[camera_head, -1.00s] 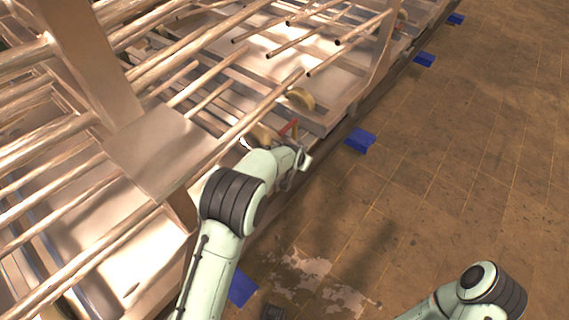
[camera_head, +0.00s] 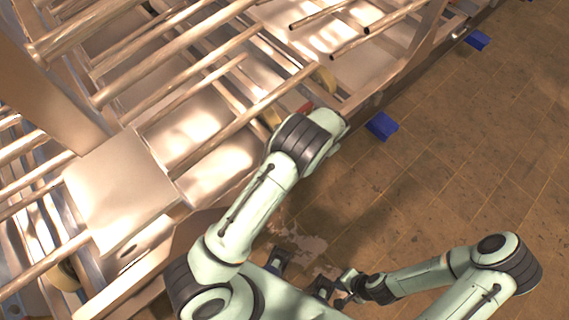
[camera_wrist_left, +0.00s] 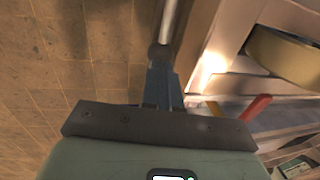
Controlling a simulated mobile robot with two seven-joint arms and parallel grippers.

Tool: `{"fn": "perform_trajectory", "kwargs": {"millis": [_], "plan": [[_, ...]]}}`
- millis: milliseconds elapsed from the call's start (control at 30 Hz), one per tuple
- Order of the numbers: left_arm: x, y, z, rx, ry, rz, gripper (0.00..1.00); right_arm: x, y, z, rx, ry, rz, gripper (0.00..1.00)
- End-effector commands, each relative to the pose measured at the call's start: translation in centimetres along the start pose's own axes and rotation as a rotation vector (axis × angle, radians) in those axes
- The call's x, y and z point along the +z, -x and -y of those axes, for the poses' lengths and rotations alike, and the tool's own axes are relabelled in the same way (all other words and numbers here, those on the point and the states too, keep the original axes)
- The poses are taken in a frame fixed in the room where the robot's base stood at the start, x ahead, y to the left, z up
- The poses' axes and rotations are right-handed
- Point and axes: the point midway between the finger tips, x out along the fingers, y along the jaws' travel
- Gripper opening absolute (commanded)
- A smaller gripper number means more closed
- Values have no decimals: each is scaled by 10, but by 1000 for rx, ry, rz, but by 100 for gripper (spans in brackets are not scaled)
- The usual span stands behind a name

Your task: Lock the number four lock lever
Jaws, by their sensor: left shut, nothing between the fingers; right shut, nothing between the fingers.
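A red lever (camera_wrist_left: 250,108) shows in the left wrist view, right of my left gripper (camera_wrist_left: 161,55) and apart from it. I cannot read a number on it. A small red part (camera_head: 305,108), likely the same lever, shows in the head view beside my left forearm. My left gripper is shut and empty; a grey rod (camera_wrist_left: 169,20) is in line with its tips, and I cannot tell if they touch. My left arm hides this gripper in the head view. My right gripper (camera_head: 343,287) is shut and empty, low over the floor.
A metal rack (camera_head: 120,190) with long rods fills the left of the head view. A yellowish wheel (camera_wrist_left: 285,55) is close to the red lever, with a short yellow piece (camera_wrist_left: 215,108) beside it. A blue block (camera_head: 381,126) lies along the rack's edge.

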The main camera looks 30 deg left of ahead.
Motion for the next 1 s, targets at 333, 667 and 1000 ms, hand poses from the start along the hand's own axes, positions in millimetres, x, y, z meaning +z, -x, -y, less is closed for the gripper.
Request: {"fn": "perform_trajectory", "kwargs": {"millis": [333, 667, 1000], "plan": [[4, -12, -4, 1, 1, -3, 0, 2, -8, -4, 1, -1, 4, 0], [5, -15, -5, 3, 1, -3, 0, 2, -8, -4, 1, -1, 4, 0], [0, 4, 1, 3, 3, -6, 0, -1, 4, 2, -1, 1, -2, 0]]}}
